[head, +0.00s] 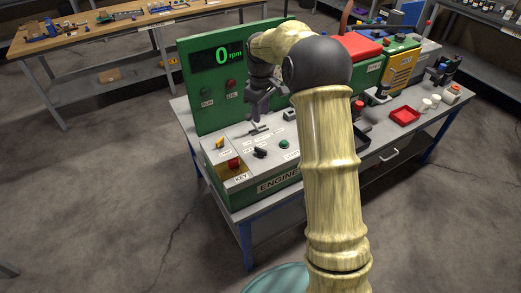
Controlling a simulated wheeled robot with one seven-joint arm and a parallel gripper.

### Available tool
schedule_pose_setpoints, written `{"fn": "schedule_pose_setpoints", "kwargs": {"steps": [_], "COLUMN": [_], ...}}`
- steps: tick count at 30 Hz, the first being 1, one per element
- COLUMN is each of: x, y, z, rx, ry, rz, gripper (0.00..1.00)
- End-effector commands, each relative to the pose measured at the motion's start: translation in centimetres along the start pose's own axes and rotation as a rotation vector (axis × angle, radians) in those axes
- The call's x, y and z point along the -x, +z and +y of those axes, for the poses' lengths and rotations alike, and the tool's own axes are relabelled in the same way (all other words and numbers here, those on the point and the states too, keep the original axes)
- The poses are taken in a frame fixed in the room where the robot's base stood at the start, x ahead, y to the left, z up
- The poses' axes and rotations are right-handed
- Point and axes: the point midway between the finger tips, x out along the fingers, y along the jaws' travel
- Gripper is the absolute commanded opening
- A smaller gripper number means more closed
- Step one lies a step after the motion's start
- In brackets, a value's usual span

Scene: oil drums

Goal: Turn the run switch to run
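The engine panel (272,183) is a green box with a grey sloping top, standing on the workbench. Its upright display (218,55) reads 0 rpm. On the top I see a black knob (260,153), a green button (283,144), a yellow switch (220,143) and a red key switch (234,163). A small pale lever-like control (260,129) sits farther back. The labels are too small to tell surely which is the run switch. My gripper (260,113) points down just above or at the pale control. I cannot tell whether it touches, nor how wide its fingers are.
Two dark lamps, one greenish (207,91) and one reddish (231,83), are on the upright panel. Floor to the left is clear.

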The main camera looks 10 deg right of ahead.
Motion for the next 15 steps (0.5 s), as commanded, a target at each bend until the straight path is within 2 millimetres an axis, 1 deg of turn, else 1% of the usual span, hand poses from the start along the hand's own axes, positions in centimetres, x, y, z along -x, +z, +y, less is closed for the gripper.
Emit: {"fn": "schedule_pose_setpoints", "kwargs": {"steps": [1,4,15], "x": [-0.48,-0.6,-0.55], "y": [-0.54,-1.03,-1.13], "z": [0.64,1.23,1.37], "rx": [0.021,0.052,0.062], "ry": [-0.005,-0.013,-0.015], "rz": [-0.002,-0.008,-0.009], "gripper": [0.33,0.33,0.33]}}
